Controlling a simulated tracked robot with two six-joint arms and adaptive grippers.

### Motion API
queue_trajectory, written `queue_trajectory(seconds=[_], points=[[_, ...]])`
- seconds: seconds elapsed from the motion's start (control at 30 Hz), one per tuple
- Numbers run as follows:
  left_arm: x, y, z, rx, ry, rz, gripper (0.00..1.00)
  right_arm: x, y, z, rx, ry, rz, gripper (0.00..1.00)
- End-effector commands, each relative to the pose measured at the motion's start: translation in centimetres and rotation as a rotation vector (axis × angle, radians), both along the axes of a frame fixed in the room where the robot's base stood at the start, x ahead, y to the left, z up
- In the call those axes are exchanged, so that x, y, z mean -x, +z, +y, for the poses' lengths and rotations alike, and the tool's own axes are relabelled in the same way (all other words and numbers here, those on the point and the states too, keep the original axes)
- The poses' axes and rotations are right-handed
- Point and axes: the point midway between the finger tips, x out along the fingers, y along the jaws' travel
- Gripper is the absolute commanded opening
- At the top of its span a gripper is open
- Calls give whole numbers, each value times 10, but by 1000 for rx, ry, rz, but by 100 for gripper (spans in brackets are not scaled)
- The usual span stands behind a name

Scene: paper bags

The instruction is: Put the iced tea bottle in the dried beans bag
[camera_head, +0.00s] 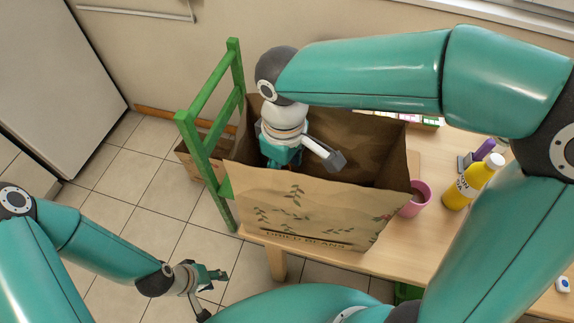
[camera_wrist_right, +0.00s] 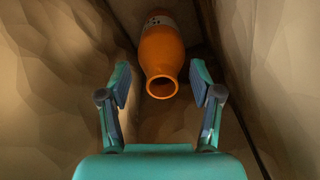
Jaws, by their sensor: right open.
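The dried beans bag (camera_head: 300,215) is a brown paper bag with printed leaves, standing open on the table. My right gripper (camera_wrist_right: 160,75) is inside it, pointing down; only part of it shows in the head view (camera_head: 305,155). In the right wrist view an orange bottle (camera_wrist_right: 161,50), apparently the iced tea bottle, is in the bag with its open mouth towards me. The fingers are open on either side of its mouth, apart from it. The bag hides the bottle in the head view. My left gripper (camera_head: 208,290) is open and empty over the floor, left of the table.
A pink cup (camera_head: 416,200) stands close to the bag's right side. A yellow bottle with a white cap (camera_head: 470,184) and a small purple-and-grey item (camera_head: 478,155) are farther right on the wooden table (camera_head: 400,245). A green wooden frame (camera_head: 205,155) stands left of the bag.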

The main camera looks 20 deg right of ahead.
Motion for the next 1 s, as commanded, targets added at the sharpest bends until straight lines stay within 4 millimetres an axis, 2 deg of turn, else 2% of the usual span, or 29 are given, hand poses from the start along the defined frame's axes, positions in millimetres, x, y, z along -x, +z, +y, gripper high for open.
queue_trajectory(seconds=[0.17,0.27,0.7,0.83,1.0], points=[[0,1,0,0,0,0,40,0,4,0,0,-1,-2,64],[0,2,0,0,0,0,40,-1,13,0,-1,-1,-3,64],[0,12,0,0,0,0,40,-1,95,0,-3,0,-3,64],[0,14,0,0,0,0,40,-1,112,0,-2,-2,-2,64],[0,14,0,0,0,0,40,0,120,-1,-1,-2,-1,64]])
